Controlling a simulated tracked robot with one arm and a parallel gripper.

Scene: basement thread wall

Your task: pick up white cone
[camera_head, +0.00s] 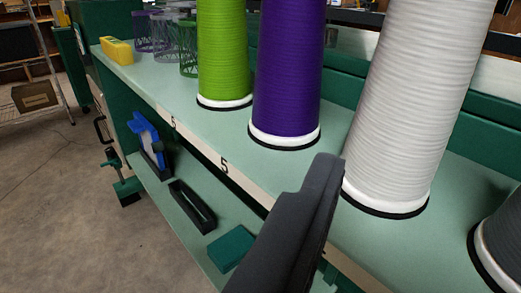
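The white cone (415,100) is a tall spool of white thread standing upright on the pale green upper shelf, right of the middle. Its top is cut off by the picture edge. My gripper (326,172) is a dark grey shape rising from the bottom edge. Its tip shows just left of the white cone's lower part and overlaps its edge in the picture. I cannot tell whether it touches the cone. The two fingers do not show apart, so its opening is unclear.
A purple cone (288,70) and a green cone (223,50) stand left of the white one. A dark grey cone (502,240) is close on the right. The upper shelf (140,78) also holds wire baskets (160,32) and a yellow block (117,51). A lower shelf (175,225) juts out below.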

